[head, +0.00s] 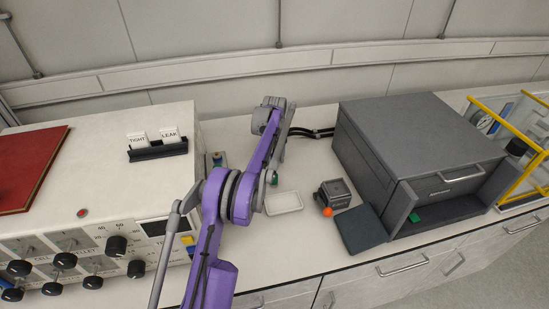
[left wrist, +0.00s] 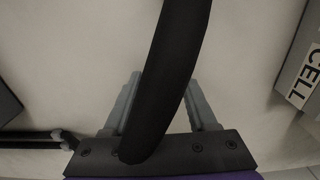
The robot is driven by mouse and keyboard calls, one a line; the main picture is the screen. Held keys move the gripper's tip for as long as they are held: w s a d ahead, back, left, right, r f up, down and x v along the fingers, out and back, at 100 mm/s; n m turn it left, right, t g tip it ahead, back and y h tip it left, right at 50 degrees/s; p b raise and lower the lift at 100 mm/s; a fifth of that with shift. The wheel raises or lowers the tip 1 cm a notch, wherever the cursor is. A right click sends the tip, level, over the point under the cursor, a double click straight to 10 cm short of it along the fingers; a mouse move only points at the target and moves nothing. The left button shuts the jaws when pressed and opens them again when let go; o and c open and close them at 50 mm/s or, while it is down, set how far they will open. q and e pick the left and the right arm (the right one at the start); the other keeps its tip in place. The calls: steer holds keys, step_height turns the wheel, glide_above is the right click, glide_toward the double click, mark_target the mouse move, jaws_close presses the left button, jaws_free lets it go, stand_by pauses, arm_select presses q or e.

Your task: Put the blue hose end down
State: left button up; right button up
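My left gripper (head: 272,112) is at the back of the bench, between the control cabinet and the grey box. In the left wrist view its two grey fingers (left wrist: 163,105) stand apart. A thick black hose or cable (left wrist: 178,60) crosses in front of them and covers the space between the tips, so I cannot tell whether they hold anything. No blue hose end can be made out in either view. My right gripper is not in view.
The control cabinet (head: 100,185) stands left, with TIGHT and LEAK cards (head: 155,139) on top. The open grey box (head: 415,135) stands right. A white tray (head: 283,203), a small dark device (head: 334,193) and a dark panel (head: 361,229) occupy the bench between them.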

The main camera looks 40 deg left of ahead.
mark_target(275, 154)
arm_select(q)
steer(key=shift+o, duration=0.3)
steer(key=shift+r, duration=0.1)
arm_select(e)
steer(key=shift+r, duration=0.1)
arm_select(q)
steer(key=shift+r, duration=0.3)
step_height(275, 154, up, 12)
steer(key=p, duration=0.2)
steer(key=s+d+r+m+t, duration=0.1)
steer(key=d+r, duration=0.1)
steer(key=d, duration=0.3)
steer(key=s+d+r+m, duration=0.1)
steer(key=s+d+r, duration=0.15)
steer(key=d, duration=0.25)
steer(key=s+d+f+m+t, duration=0.1)
steer(key=s+d+m+t, duration=0.3)
steer(key=s+d, duration=1.2)
steer(key=s+d+f+m, duration=0.4)
steer(key=s+f, duration=0.4)
steer(key=s, duration=0.4)
steer(key=shift+d+f+t, duration=0.35)
steer(key=shift+t, duration=0.05)
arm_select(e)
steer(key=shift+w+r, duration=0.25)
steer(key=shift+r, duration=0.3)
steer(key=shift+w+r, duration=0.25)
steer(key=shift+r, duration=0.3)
